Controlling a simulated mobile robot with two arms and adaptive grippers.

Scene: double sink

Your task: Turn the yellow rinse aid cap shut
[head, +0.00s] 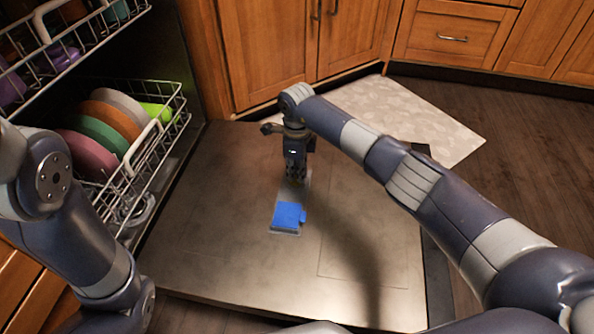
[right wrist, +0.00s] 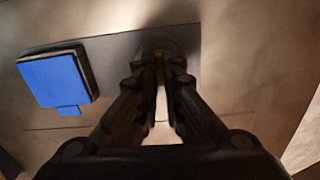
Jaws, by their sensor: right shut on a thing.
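My right gripper (head: 294,176) points down onto the open dishwasher door (head: 230,240). In the right wrist view its fingertips (right wrist: 159,68) are shut on the yellow rinse aid cap (right wrist: 159,62), which shows as a thin yellow strip between them. The rest of the cap is hidden by the fingers, and I cannot tell its turn angle. The cap is set in a grey dispenser panel (right wrist: 118,46). Beside it is a blue lid (head: 288,216), also seen in the right wrist view (right wrist: 55,80). My left arm enters from the left; its gripper is out of view.
The lower dish rack (head: 160,150) with several coloured plates (head: 105,125) stands left of the door, under the upper rack (head: 75,55). Wooden cabinets (head: 275,45) rise behind. A pale mat (head: 410,115) lies on the floor. The door's right part is bare.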

